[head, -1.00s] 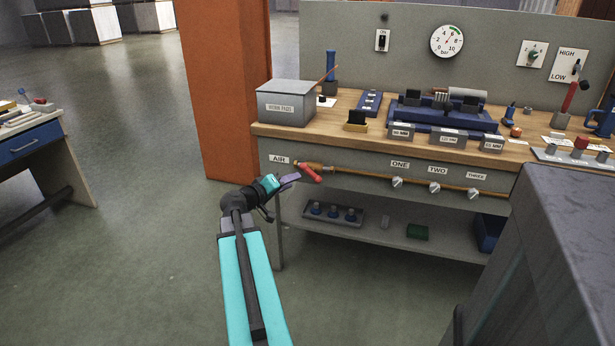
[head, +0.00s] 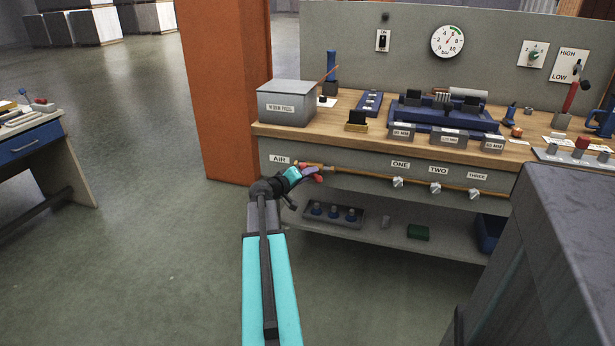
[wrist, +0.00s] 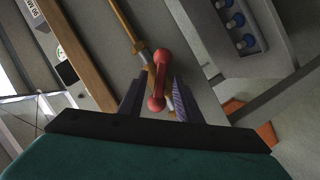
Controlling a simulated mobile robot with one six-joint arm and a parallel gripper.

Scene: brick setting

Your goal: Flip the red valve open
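The red valve handle (wrist: 160,78) sits on the brass pipe (wrist: 128,25) under the AIR label (head: 280,159), on the bench's front panel. In the wrist view the handle's rounded near end lies between my two fingers, with a gap visible on each side. My gripper (wrist: 159,88) is open around the handle and does not appear to pinch it. In the head view my gripper (head: 310,173) covers most of the handle; a bit of red shows at the fingertips.
The pipe (head: 365,175) runs right past several small valves marked ONE, TWO, THREE. A lower shelf (head: 375,238) with a tray of blue-topped parts lies below. A grey box (head: 286,102) stands on the bench above. An orange pillar (head: 225,90) rises behind at left.

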